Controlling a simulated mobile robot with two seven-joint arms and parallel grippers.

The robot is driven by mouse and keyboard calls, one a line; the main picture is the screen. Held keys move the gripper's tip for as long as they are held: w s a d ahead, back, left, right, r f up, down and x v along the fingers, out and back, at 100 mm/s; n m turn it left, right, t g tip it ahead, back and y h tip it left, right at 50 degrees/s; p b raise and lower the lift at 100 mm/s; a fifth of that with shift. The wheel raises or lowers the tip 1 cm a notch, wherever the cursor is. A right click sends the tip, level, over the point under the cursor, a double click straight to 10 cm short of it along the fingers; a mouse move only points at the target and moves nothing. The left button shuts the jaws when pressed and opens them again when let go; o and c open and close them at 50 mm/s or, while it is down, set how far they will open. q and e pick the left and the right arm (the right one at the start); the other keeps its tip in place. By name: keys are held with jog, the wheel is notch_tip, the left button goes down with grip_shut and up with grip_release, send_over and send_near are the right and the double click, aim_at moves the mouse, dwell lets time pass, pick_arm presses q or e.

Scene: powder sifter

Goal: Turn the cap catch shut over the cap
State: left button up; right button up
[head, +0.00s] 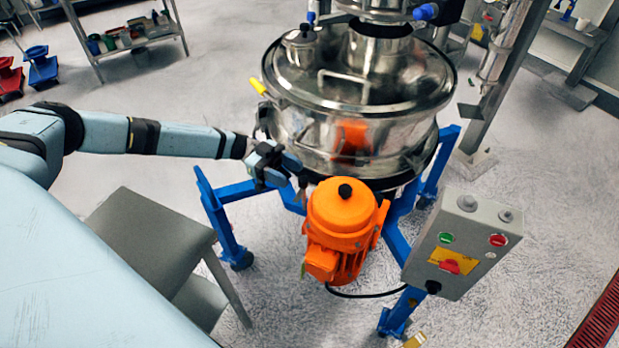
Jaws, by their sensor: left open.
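A steel cap (301,47) with a small knob on top sits at the left of the sifter's domed steel lid (362,72). A blue-tipped part (311,18) stands just behind the cap; I cannot tell whether this is the cap catch. A yellow-tipped lever (258,86) sticks out at the lid's left rim. My left gripper (296,172) is open and empty. It is low beside the drum (350,140), at its front left, well below the cap. I cannot tell whether it touches the drum. My right gripper does not show.
An orange motor (344,225) hangs in front of the drum on a blue frame (230,205). A grey control box (462,248) stands at the right. A grey step stool (150,240) stands at lower left. Open floor lies left of the sifter.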

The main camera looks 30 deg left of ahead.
aim_at(307, 182)
pick_arm(q)
jog(key=d+p, duration=0.1)
jog(key=d, duration=0.5)
jog(key=shift+d, duration=0.25)
jog(key=c, duration=0.9)
